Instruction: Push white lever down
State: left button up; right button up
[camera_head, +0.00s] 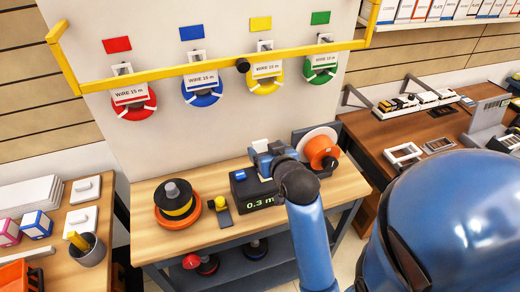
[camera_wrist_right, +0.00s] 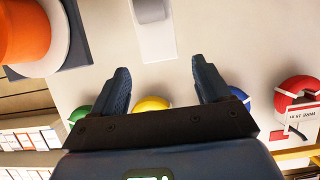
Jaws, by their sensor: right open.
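A dark box with a green display reading 0.3 m (camera_head: 257,190) stands on the wooden workbench (camera_head: 240,233). My right gripper (camera_head: 262,157) is over the back of this box and hides part of it. In the right wrist view the right gripper (camera_wrist_right: 160,70) has its two dark fingers wide apart with nothing between them. A pale strip, likely the white lever (camera_wrist_right: 157,42), shows just beyond the gap between the fingertips, with a grey rounded end at the top. I cannot tell whether it touches the gripper. My left gripper is out of view.
An orange-and-white reel (camera_head: 320,150) stands right of my right gripper. A black-and-orange spool (camera_head: 177,203) and a small device with a yellow knob (camera_head: 221,206) sit to the left.

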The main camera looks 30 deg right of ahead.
aim_at(261, 144)
jog(key=x, duration=0.4)
jog(key=shift+w+d+p, duration=0.1)
jog(key=shift+w+p, duration=0.05)
jog(key=shift+p, duration=0.15)
jog(key=shift+x, duration=0.95)
